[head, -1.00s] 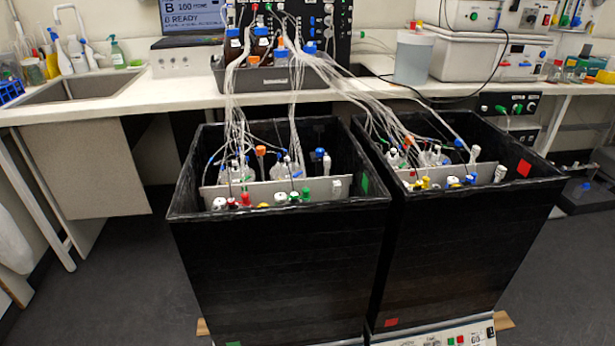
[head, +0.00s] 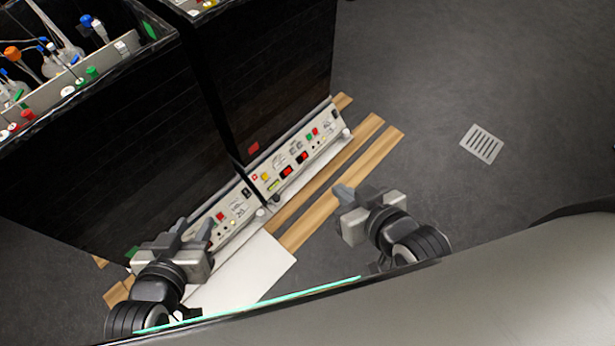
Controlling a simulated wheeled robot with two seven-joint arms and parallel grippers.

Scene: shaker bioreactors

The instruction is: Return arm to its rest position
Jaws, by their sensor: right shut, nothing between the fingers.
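My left gripper (head: 192,229) is at the lower left of the head view, in front of the control panel of the left black box. Its two fingers look apart, with nothing visible between them. My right gripper (head: 343,191) is right of the middle, over the wooden slats and grey floor. Its fingers are together and hold nothing. Both grippers point away from me, toward the boxes.
Two tall black boxes, a left one (head: 120,165) and a right one (head: 270,70), stand close ahead. The right box's control panel (head: 295,155) faces me. Wooden slats (head: 318,212) and a white sheet (head: 250,275) lie low. Floor around the drain grate (head: 481,144) is clear.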

